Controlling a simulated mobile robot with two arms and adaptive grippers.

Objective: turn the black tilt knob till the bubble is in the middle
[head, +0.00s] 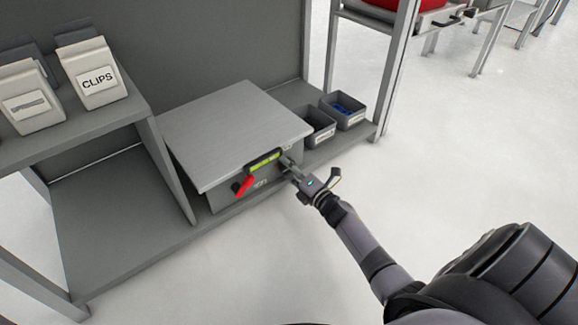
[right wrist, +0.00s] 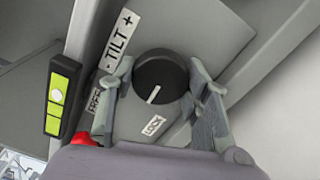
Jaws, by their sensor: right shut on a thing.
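The black tilt knob (right wrist: 160,75) sits on the grey box's side face, beside a "TILT" label with minus and plus signs. Its white line points down and slightly left in the right wrist view. My right gripper (right wrist: 158,72) has one finger on each side of the knob and is shut on it. The green level vial (right wrist: 57,97) holds a pale round bubble (right wrist: 57,95) near its middle; its exact place between the dark marks is hard to tell. In the head view, the vial (head: 264,161) is on the box's front, and my right gripper (head: 290,168) hides the knob.
A red lever (head: 244,185) sticks out below the vial, close to my right gripper. "FREE" and "LOCK" labels flank the knob. The box with its grey plate (head: 235,130) stands on a low shelf. Two small bins (head: 343,110) stand to its right, and open floor lies in front.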

